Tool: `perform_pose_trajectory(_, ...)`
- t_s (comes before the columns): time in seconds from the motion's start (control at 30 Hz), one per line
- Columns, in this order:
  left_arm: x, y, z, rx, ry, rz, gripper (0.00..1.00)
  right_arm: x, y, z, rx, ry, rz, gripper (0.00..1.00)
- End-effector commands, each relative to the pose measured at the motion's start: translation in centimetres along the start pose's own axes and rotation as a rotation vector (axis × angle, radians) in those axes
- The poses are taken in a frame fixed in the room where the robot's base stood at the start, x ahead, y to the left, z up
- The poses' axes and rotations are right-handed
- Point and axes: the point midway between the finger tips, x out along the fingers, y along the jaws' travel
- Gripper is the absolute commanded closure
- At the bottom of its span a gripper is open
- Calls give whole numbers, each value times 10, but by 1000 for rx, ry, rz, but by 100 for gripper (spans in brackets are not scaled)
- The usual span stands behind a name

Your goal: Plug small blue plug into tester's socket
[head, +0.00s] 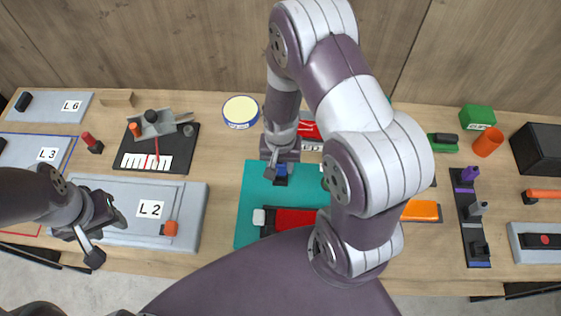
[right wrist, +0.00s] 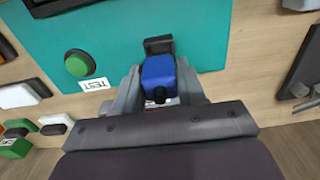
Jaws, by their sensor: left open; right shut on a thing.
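The tester is a teal board (head: 252,195) in the middle of the table. Its black socket (head: 280,181) shows just below my right gripper (head: 281,160), and in the right wrist view the socket (right wrist: 158,44) is just beyond the plug. My right gripper is shut on the small blue plug (right wrist: 158,72), which also shows in the head view (head: 281,169). The plug overlaps the socket's near edge in the wrist view; I cannot tell whether it is seated in it. My left gripper (head: 103,232) is open and empty over the L2 panel's left part.
A green button (right wrist: 78,65) and a TEST label (right wrist: 95,85) are on the tester. The L2 panel (head: 192,215) is left, a yellow-topped tin (head: 240,109) behind. My right arm hides much of the table's middle right.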

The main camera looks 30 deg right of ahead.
Motion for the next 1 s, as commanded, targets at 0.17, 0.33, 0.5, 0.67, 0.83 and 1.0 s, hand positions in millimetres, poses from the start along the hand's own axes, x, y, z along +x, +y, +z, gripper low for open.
perform_pose_trajectory(0.17,0,0,0,0,0,0,57,0,0,0,0,0,0,90)
perform_pose_trajectory(0.33,3,0,0,0,0,0,57,4,0,0,0,0,0,90)
perform_pose_trajectory(0.5,6,0,1,0,0,0,57,8,0,0,0,-1,0,90)
perform_pose_trajectory(0.67,9,0,1,0,0,0,57,12,0,0,0,-1,1,90)
perform_pose_trajectory(0.83,12,0,1,0,0,0,57,16,0,0,0,-1,1,90)
perform_pose_trajectory(1.0,14,0,2,0,0,0,57,21,0,0,0,-1,1,90)
